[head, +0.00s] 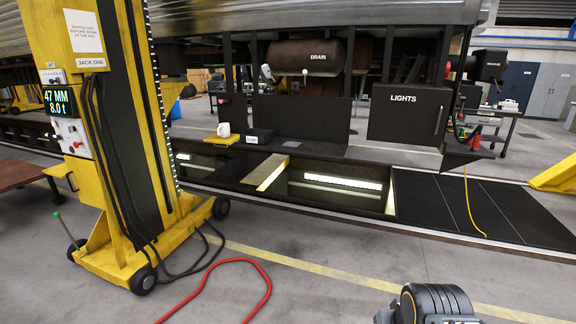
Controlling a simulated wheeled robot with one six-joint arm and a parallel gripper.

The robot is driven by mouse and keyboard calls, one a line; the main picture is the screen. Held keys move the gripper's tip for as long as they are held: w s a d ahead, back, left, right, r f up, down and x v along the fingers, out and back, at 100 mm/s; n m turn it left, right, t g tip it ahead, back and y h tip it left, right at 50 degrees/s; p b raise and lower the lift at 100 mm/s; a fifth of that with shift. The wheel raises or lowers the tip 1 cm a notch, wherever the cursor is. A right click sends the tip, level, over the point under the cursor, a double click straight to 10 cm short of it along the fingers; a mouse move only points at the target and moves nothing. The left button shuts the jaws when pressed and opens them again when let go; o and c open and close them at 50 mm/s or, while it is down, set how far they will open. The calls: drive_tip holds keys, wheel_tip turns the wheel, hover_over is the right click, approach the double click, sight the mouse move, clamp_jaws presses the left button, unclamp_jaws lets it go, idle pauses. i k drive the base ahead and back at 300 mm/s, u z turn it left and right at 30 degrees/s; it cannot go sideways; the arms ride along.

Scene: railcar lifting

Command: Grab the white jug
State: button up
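A small white jug (224,129) stands upright at the left of the middle of the head view. It is beside or on a flat yellow piece (221,140) on the dark ledge behind the pit; I cannot tell which. Nothing touches the jug from my side. A dark rounded part of my own arm shows at the bottom edge, right of the middle, far from the jug. No gripper fingers show.
A yellow jack column (116,120) on wheels stands at the left front. A red hose (262,272) and dark cables lie on the floor. An open lit pit (340,190) lies before the ledge. Black plates (470,205) lie right. Grey floor in front is mostly clear.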

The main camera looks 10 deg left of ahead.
sight(224, 132)
drive_tip(key=u, duration=0.45)
drive_tip(key=i, duration=2.4)
drive_tip(key=u, duration=1.15)
drive_tip(key=i, duration=2.05)
drive_tip(key=u, duration=0.45)
